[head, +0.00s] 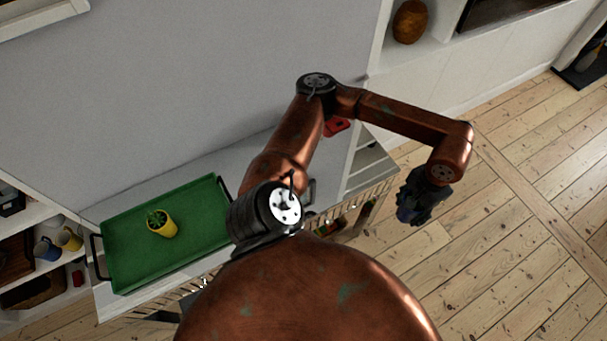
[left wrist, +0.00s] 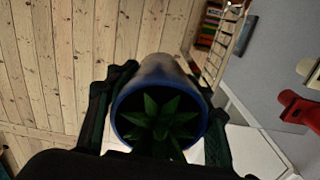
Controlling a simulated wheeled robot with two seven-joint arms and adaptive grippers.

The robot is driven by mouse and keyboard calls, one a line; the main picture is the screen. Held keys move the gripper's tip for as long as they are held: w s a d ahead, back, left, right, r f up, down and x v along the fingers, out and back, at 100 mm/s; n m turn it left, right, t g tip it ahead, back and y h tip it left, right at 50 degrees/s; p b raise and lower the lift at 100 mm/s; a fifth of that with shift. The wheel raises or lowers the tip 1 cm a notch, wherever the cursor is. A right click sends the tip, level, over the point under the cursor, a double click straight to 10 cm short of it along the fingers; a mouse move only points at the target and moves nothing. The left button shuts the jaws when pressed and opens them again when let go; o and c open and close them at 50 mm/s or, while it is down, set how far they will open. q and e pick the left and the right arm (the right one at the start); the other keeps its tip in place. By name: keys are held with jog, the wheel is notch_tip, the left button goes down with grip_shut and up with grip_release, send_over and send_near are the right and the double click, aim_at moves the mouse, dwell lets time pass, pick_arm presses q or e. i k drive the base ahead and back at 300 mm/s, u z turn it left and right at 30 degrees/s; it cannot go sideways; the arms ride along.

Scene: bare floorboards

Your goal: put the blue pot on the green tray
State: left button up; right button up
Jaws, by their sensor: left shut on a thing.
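The blue pot (left wrist: 160,75), with a green spiky plant in it, fills the middle of the left wrist view between the two dark fingers. My left gripper (head: 424,204) is shut on the blue pot and holds it out over the floorboards, right of the cabinet. In the head view the pot is mostly lost against the dark gripper. The green tray (head: 125,262) lies on the cabinet top at the left, well apart from my gripper. A yellow pot (head: 162,229) with a small plant stands on the tray. My right gripper is not in view.
My arm hides part of the cabinet top. A red object (head: 336,127) sits on the cabinet near the wall. Shelves at the left hold a blue mug (head: 47,250) and a yellow mug (head: 69,240). The tray has bare room around the yellow pot.

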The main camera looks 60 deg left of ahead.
aim_at(191, 238)
jog(key=k, duration=1.85)
jog(key=u, duration=1.1)
jog(key=i, duration=0.5)
jog(key=z, duration=0.1)
